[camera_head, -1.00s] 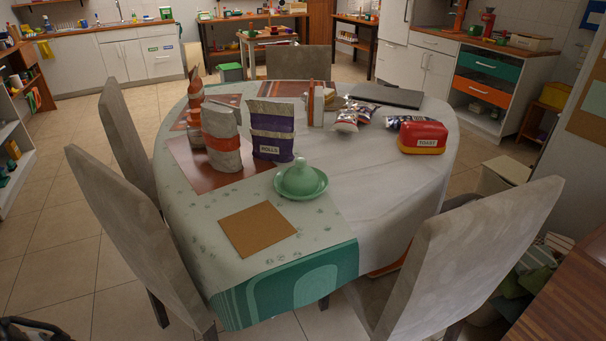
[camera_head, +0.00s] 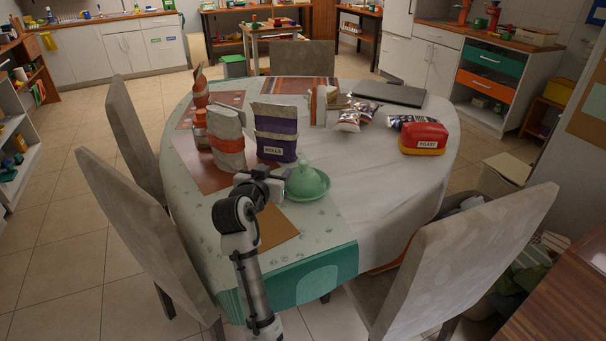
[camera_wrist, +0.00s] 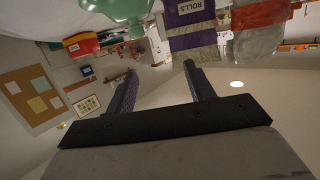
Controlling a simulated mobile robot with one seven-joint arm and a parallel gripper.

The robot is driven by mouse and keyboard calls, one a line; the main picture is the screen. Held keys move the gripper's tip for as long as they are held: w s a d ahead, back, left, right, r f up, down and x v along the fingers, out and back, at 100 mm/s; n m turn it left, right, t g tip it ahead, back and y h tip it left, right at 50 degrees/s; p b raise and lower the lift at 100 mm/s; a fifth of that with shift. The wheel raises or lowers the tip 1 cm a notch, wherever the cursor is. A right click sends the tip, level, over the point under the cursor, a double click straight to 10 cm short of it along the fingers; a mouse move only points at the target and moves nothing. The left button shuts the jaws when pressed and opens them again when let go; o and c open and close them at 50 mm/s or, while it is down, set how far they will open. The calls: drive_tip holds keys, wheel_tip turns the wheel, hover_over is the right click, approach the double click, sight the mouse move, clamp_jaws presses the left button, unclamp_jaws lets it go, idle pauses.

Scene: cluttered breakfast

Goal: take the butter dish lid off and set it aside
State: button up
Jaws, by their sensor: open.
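The green butter dish with its domed, knobbed lid (camera_head: 304,181) stands on the near part of the round table, the lid resting on its dish (camera_head: 318,196). My gripper (camera_head: 281,184) is just left of the lid in the head view, at about its height; the exact gap is hard to tell. In the wrist view my gripper (camera_wrist: 160,68) is open with nothing between its fingers. That view is upside down, and the green lid (camera_wrist: 120,9) shows at its top edge, outside the fingers.
A purple rolls bag (camera_head: 275,133) and a grey-orange bag (camera_head: 226,140) stand behind my gripper. A cork mat (camera_head: 278,230) lies partly hidden under my arm. The tablecloth right of the dish (camera_head: 375,205) is clear.

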sight(302, 166)
drive_tip(key=shift+m+g+h, duration=0.5)
drive_tip(key=shift+g, duration=0.1)
drive_tip(key=w+d+f, duration=0.1)
drive_tip(key=w+d, duration=0.1)
drive_tip(key=w+d+f+p, duration=0.1)
drive_tip(key=w+d, duration=0.1)
drive_tip(key=w+d+f, duration=0.2)
drive_tip(key=shift+w+d+f, duration=0.1)
drive_tip(key=shift+w, duration=0.15)
drive_tip(key=shift+p+x, duration=1.2)
drive_tip(key=shift+x, duration=1.85)
drive_tip(key=shift+f, duration=0.1)
drive_tip(key=c, duration=1)
drive_tip(key=shift+c, duration=0.7)
wheel_tip(302, 166, up, 20)
drive_tip(key=b, duration=0.3)
